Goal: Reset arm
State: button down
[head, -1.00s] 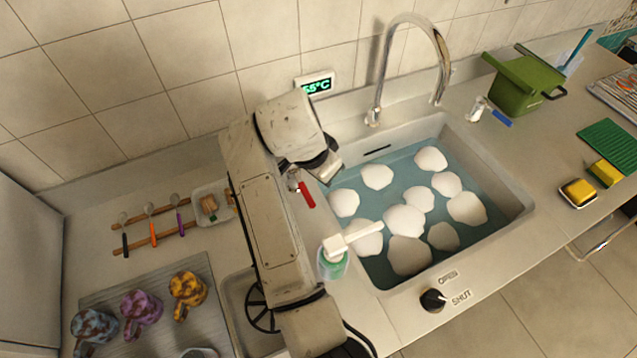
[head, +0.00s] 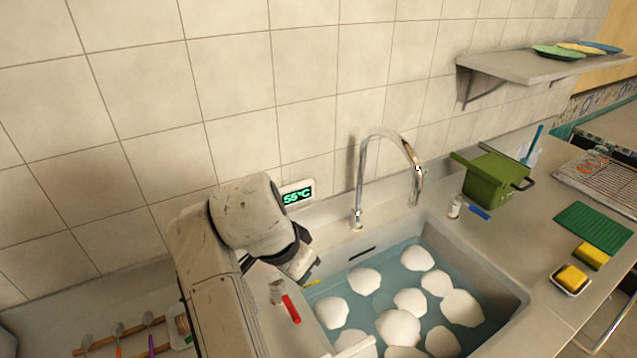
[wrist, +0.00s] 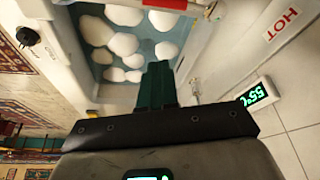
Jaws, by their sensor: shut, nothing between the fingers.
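My arm stands at the lower left of the head view, beside the sink, with its wrist end over the counter by the sink's left edge. In the wrist view my gripper (wrist: 157,75) shows two dark green fingers together, with nothing between them. In the head view the fingers cannot be made out. The sink (head: 513,292) holds blue water with several white foam mounds. It also shows ahead of the fingers in the wrist view (wrist: 88,52), and the fingers appear clear of it.
A curved faucet (head: 361,180) rises behind the sink. A red-handled fitting (head: 291,309) is close to my arm. A 55°C display (head: 297,196) is on the tiled wall.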

jog(key=d+f+n, duration=0.1)
jog(key=d+f, duration=0.3)
jog(key=d, duration=0.4)
jog(key=d+f+n, duration=0.1)
jog(key=d+f, duration=0.3)
jog(key=d, duration=0.3)
jog(key=s+d+f+n, duration=0.1)
jog(key=s+d+f, duration=0.1)
jog(key=s+d, duration=0.2)
jog(key=s+d+f+n+t, duration=0.1)
jog(key=s+d+f, duration=0.1)
jog(key=s+d, duration=0.2)
jog(key=s+d+f+n+y, duration=0.1)
jog(key=s+d+f, duration=0.1)
jog(key=s+d, duration=0.2)
jog(key=shift+d, duration=1.9)
jog(key=s+d+f+g, duration=0.1)
jog(key=s+f, duration=0.2)
jog(key=s, duration=0.6)
jog(key=s+d+f+n+g+y, duration=0.1)
jog(key=s+d+f+g, duration=0.1)
jog(key=s, duration=0.8)
jog(key=shift+d+f, duration=0.3)
jog(key=shift+f, duration=0.25)
